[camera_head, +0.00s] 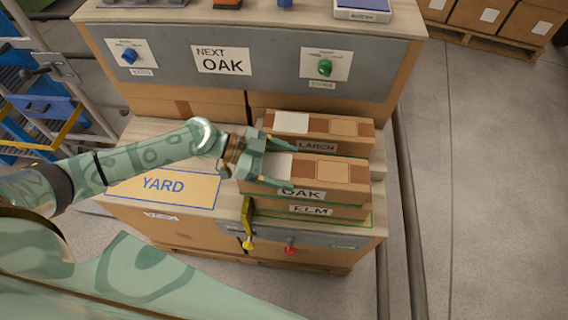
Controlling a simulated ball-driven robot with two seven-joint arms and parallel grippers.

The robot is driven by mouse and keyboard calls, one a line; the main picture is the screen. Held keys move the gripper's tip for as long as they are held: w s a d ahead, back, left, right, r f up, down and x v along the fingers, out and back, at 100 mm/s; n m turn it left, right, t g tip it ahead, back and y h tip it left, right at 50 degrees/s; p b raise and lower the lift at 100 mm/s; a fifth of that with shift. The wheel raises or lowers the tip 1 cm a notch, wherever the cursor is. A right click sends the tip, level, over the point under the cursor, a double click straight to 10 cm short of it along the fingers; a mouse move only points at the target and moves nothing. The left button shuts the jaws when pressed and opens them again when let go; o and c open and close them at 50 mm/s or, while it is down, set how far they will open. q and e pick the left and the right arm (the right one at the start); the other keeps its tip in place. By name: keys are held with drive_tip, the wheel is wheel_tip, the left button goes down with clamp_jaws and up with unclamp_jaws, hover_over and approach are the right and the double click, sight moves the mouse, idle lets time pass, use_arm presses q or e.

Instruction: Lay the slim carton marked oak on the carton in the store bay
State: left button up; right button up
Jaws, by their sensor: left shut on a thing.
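The slim brown carton marked OAK (342,172) is in my left gripper (281,165), which is shut on its left end, one finger on the far side and one on the near side. The carton lies level, directly over the carton marked ELM (345,212). I cannot tell whether the two touch. The ELM carton sits in the green-outlined bay (372,222) at the right of the counter. A carton marked LARCH (350,125) sits just behind the OAK carton. My right gripper does not show.
The YARD mat (163,186) with a blue outline lies empty at left, under my left arm. A grey panel (270,75) behind carries a NEXT OAK sign (222,60), a blue knob (129,55) and a green knob (324,67). Yellow (248,240) and red (290,246) handles are in front.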

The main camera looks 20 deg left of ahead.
use_arm(q)
drive_tip(key=shift+f, duration=0.1)
drive_tip(key=o, duration=1.6)
drive_tip(key=shift+r, duration=0.2)
drive_tip(key=p+v, duration=0.1)
drive_tip(key=v, duration=1.1)
drive_tip(key=shift+f, duration=0.2)
drive_tip(key=shift+a, duration=0.1)
